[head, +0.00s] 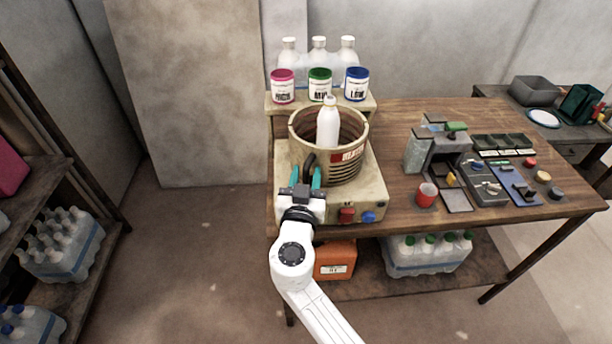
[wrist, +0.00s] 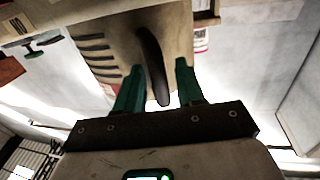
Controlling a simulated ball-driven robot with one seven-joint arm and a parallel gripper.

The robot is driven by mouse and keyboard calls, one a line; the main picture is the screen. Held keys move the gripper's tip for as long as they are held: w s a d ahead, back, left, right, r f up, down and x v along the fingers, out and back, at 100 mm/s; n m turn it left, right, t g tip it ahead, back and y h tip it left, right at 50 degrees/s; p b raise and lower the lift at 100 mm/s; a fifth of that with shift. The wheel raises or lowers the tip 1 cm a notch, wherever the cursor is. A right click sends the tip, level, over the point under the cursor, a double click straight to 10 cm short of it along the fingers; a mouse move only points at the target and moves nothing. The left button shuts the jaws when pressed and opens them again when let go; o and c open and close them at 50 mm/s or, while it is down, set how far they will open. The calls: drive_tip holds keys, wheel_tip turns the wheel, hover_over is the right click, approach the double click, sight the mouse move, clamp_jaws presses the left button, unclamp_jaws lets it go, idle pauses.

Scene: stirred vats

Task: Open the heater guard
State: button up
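The heater guard (head: 345,170) is a beige slotted ring with a red label, standing on a beige heater base (head: 372,190). A white bottle (head: 328,125) stands inside it. A dark curved handle (head: 309,162) sticks out at the guard's front left; it also shows in the wrist view (wrist: 152,62). My gripper (head: 305,178) is open at the handle, with its teal fingers pointing at the guard.
Red and blue buttons (head: 347,215) sit on the base's front. Three labelled jars (head: 320,85) and white bottles stand on a ledge behind. A red cup (head: 427,194) and small equipment fill the table's right side. The floor left of the table is clear.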

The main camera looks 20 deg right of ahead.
drive_tip(key=shift+c, duration=0.5)
clamp_jaws()
drive_tip(key=shift+s, duration=0.1)
